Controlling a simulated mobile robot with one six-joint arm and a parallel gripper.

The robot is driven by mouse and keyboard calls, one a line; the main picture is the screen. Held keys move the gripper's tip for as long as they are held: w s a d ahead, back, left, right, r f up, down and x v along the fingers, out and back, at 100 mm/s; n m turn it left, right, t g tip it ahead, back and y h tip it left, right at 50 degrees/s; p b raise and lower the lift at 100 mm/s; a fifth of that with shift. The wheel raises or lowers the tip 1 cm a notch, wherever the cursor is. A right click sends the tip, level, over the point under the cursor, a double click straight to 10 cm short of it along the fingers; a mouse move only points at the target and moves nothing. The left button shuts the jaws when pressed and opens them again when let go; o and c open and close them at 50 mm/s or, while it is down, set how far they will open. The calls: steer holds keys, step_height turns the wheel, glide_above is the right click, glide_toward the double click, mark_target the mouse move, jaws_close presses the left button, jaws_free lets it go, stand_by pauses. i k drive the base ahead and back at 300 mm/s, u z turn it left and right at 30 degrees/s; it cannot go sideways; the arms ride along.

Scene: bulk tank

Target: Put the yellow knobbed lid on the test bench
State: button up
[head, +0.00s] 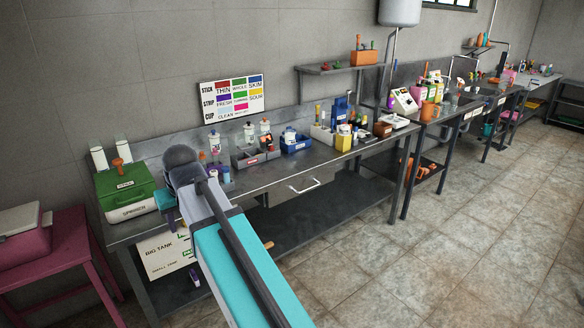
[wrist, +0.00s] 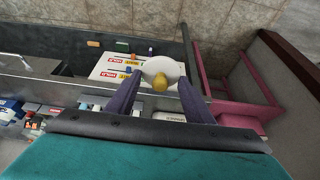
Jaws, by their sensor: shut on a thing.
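In the wrist view my gripper (wrist: 158,92) has its two dark purple fingers on either side of a round cream-white lid with a yellow knob (wrist: 160,82). The gripper is shut on this lid and holds it up; the lid overlaps the white lettered board behind it. In the head view my arm hides the gripper and the lid. A long grey metal bench (head: 262,183) stands along the wall, with its left end beside my arm; no label marks it as the test bench. Its grey edge (wrist: 75,88) crosses the wrist view.
A green box (head: 125,188) stands on the bench's left end. Trays and bottles line its back; the front strip is partly clear. A lettered board (head: 165,254) stands below. A pink table (head: 62,252) is at the left. Tiled floor (head: 440,240) lies open at right.

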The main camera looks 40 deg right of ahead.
mark_target(286, 168)
steer(key=z, duration=0.05)
steer(key=i, duration=1)
steer(key=u, duration=0.05)
